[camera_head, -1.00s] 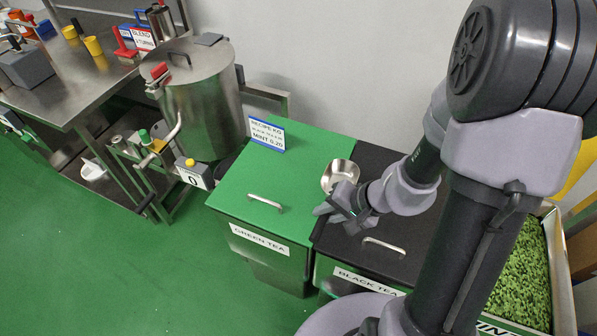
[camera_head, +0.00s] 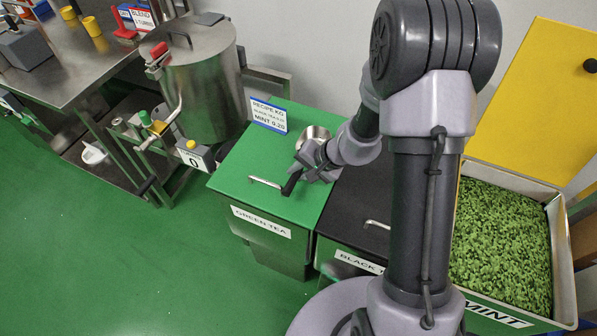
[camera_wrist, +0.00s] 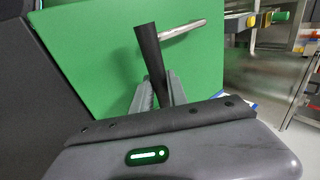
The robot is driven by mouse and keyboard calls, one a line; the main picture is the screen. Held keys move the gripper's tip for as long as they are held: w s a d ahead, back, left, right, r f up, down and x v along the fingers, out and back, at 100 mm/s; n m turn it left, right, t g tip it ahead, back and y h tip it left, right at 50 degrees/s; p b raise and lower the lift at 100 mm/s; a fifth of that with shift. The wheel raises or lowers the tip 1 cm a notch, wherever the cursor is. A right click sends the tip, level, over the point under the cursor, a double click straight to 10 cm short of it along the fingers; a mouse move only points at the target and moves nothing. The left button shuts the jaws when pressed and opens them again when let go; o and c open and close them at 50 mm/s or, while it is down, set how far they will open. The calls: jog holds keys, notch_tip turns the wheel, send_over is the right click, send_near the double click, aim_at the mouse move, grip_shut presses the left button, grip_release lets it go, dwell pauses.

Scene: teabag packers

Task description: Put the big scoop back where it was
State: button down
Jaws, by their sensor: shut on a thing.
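The big scoop has a steel bowl (camera_head: 314,132) and a black handle (camera_head: 291,184). My gripper (camera_head: 307,168) is shut on the handle and holds the scoop over the green lid (camera_head: 262,160) of the green tea bin. In the wrist view the black handle (camera_wrist: 150,55) stands up between the two fingers of my gripper (camera_wrist: 160,90), and the bowl is out of sight. I cannot tell whether the scoop touches the lid.
A steel blending drum (camera_head: 203,90) with a crank stands left of the green bin. The black tea bin (camera_head: 365,200) is on the right, with the open mint bin (camera_head: 500,250) beyond it. A recipe sign (camera_head: 268,115) stands at the green lid's back edge. Green floor is clear at front left.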

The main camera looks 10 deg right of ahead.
jog(key=shift+f, duration=0.2)
jog(key=c, duration=1.3)
grip_release()
jog(key=shift+r, duration=0.1)
jog(key=shift+r+p, duration=0.35)
jog(key=p+v, duration=0.4)
jog(key=v, duration=0.7)
jog(key=s+a+r+n, duration=0.1)
jog(key=s+a+r, duration=0.1)
jog(key=r, duration=0.4)
jog(key=s+a+r+n, duration=0.1)
jog(key=s+a+r, duration=0.15)
jog(key=r, duration=0.35)
jog(key=s+r+h, duration=0.1)
jog(key=s+r, duration=0.3)
jog(key=s, duration=0.3)
jog(key=s+a+r+n+t+h, duration=0.1)
jog(key=s+r+h, duration=0.1)
jog(key=s+r, duration=0.3)
jog(key=shift+s+r, duration=0.35)
jog(key=shift+s, duration=0.8)
